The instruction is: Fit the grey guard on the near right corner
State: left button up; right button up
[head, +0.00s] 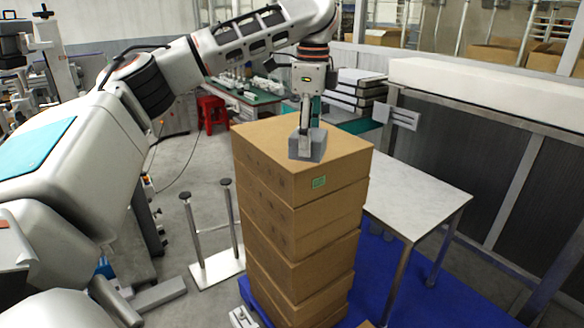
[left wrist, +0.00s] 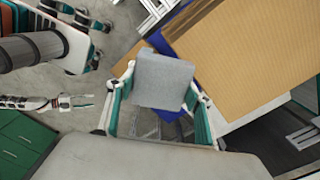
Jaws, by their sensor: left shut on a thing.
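The grey guard (head: 315,148) is held in my left gripper (head: 304,128), whose fingers are shut on it. In the head view it appears over the front part of the top carton (head: 270,143) of a tall stack. In the left wrist view the guard (left wrist: 163,82) sits between the two teal-padded fingers, beside the carton top (left wrist: 245,50) and overlapping its edge in the picture. I cannot tell whether it touches the carton. My right gripper (left wrist: 80,101) shows small at the left of the left wrist view, its fingers apart and empty.
The stack stands on a blue pallet (head: 252,300). A pale table (head: 415,195) is close on its right, and a metal stand with two posts (head: 215,266) is on its left. A red stool (head: 211,112) and a green-topped bench are behind.

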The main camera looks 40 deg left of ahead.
aim_at(296, 170)
pick_arm(q)
jog(key=w+a+r+m+p, duration=0.1)
jog(key=a+r+m+p, duration=0.25)
jog(key=r, duration=0.25)
jog(key=w+a+r+m+p, duration=0.1)
jog(key=a+r+m+p, duration=0.1)
jog(key=r+m, duration=0.35)
jog(key=shift+n, duration=0.7)
jog(key=f, duration=1.8)
jog(key=shift+d+f+b, duration=0.2)
jog(key=shift+b, duration=0.1)
jog(key=shift+f, duration=0.2)
pick_arm(e)
jog(key=s, duration=0.1)
jog(key=r, duration=0.1)
jog(key=s+r, duration=0.1)
jog(key=shift+s+d+g, duration=0.3)
jog(key=shift+s+g, duration=0.05)
jog(key=shift+g, duration=0.05)
pick_arm(q)
jog(key=shift+f, duration=0.1)
jog(key=shift+f, duration=0.35)
pick_arm(e)
jog(key=shift+a, duration=0.1)
pick_arm(q)
jog(key=shift+f, duration=0.15)
jog(key=o, duration=1.1)
pick_arm(e)
jog(key=shift+d+f, duration=0.1)
jog(key=shift+d, duration=0.1)
